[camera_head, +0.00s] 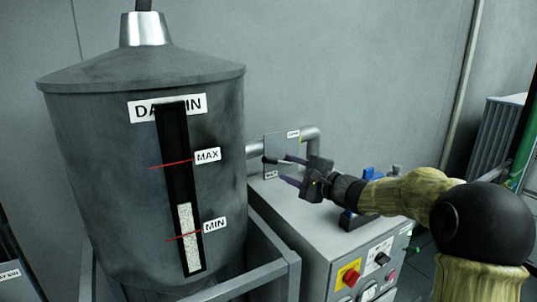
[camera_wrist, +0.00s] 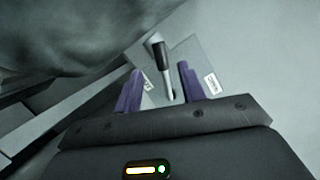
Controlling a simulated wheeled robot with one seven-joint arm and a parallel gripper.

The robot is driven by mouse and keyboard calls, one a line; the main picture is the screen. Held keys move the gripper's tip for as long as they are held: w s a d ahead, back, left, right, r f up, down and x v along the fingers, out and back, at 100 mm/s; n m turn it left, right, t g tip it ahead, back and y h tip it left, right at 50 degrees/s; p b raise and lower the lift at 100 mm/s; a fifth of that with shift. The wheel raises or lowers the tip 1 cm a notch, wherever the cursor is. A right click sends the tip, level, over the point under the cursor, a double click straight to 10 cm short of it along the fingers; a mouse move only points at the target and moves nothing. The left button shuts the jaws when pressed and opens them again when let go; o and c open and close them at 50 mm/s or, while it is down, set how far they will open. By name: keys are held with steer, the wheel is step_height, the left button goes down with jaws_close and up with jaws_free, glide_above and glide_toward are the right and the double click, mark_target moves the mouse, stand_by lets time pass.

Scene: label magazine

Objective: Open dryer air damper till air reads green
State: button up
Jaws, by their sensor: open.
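The damper plate (camera_head: 281,146) stands across a grey pipe behind the dryer cabinet, with a small label near its top and another near its bottom. Its lever (camera_head: 272,160) has a black grip and points left in the head view. My gripper (camera_head: 287,169) is open, its two purple fingers pointing at the plate. In the wrist view the lever's black grip (camera_wrist: 162,56) shows between the fingers of my gripper (camera_wrist: 160,70), with room on both sides. I cannot tell whether the grip is within finger reach in depth. No air reading can be made out.
The large grey hopper (camera_head: 90,150) with MAX and MIN marks stands at left, its sight window partly filled with pale granules. The dryer cabinet (camera_head: 315,235) carries a red-and-yellow switch (camera_head: 348,274). A grey frame rail (camera_head: 245,283) runs in front.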

mark_target(271, 162)
steer(key=p+x, duration=0.3)
steer(key=x, duration=0.4)
steer(key=shift+w+a+r+p, duration=0.1)
steer(key=shift+r+p, duration=0.05)
steer(key=shift+p, duration=0.2)
steer(key=shift+w+a+f, duration=0.2)
steer(key=shift+w+a, duration=0.2)
steer(key=shift+a, duration=0.05)
jaws_close()
